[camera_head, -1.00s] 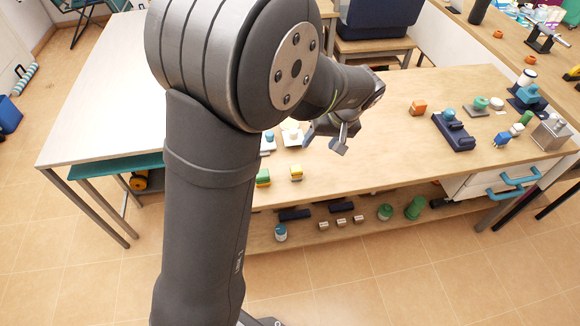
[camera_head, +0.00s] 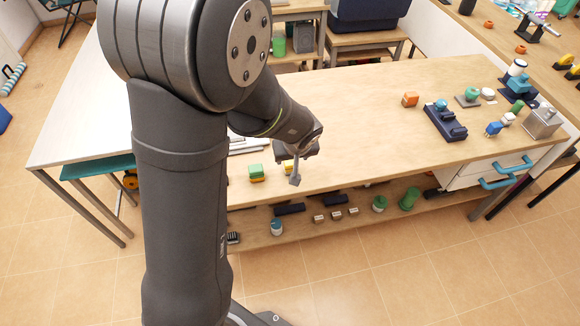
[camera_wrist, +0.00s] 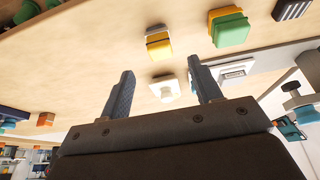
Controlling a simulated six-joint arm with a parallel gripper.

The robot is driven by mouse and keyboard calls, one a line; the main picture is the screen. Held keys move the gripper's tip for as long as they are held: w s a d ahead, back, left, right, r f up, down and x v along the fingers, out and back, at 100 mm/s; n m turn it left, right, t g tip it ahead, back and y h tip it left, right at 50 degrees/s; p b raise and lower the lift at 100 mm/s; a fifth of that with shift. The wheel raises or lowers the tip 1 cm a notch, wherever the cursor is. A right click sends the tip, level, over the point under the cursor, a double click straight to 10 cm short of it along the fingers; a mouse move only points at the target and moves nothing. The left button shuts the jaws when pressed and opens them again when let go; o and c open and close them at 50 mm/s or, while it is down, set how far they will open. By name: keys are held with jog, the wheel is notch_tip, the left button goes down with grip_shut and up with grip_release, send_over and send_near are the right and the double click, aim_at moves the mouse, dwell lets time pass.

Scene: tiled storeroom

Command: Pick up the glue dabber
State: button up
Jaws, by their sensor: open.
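My gripper (camera_head: 294,178) is open and empty, over the front part of the long wooden table. In the wrist view my gripper (camera_wrist: 161,70) has its two fingers apart. A small white piece with a rounded knob on a squarish base (camera_wrist: 165,89) shows between the fingers in that view. Beyond the fingertips are a yellow block with a pale layer (camera_wrist: 158,46) and a green and yellow block (camera_wrist: 230,30). In the head view the yellow block (camera_head: 287,166) is partly hidden by my gripper, and the green block (camera_head: 256,171) stands to its left. I cannot tell which piece is the glue dabber.
An orange block (camera_head: 410,99) and a dark blue stand (camera_head: 445,123) are further right on the table (camera_head: 360,110). A metal box (camera_head: 542,121) is near the right end. The lower shelf (camera_head: 330,231) holds several small things. The table's middle is clear.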

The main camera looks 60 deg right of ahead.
aim_at(291, 163)
jog(key=shift+x, duration=4.5)
jog(key=shift+d, duration=0.1)
jog(key=c, duration=1.1)
